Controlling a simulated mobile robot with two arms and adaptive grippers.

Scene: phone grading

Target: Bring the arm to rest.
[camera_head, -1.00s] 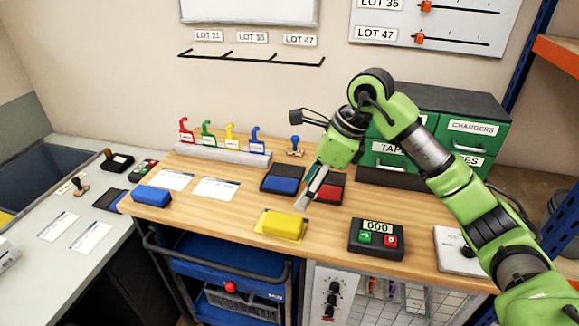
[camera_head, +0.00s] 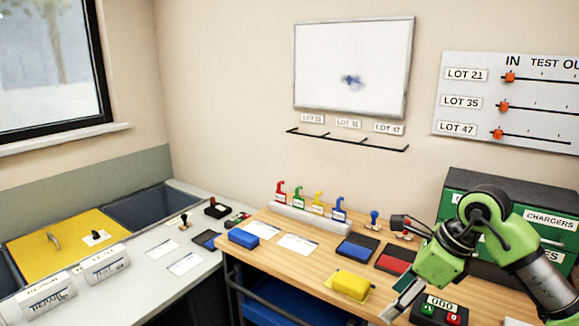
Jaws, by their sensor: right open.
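My right arm, green and black, comes in from the right edge over the wooden bench (camera_head: 305,262). Its gripper (camera_head: 396,306) hangs above the bench's front part, near the black counter box. It is open, and nothing shows between its fingers. My left gripper is not in view.
A yellow block (camera_head: 350,285) lies left of the gripper. Red (camera_head: 396,261) and blue (camera_head: 357,247) pads lie behind it. The counter box (camera_head: 440,311) is close on its right, and the green drawer cabinet (camera_head: 520,222) stands behind my arm.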

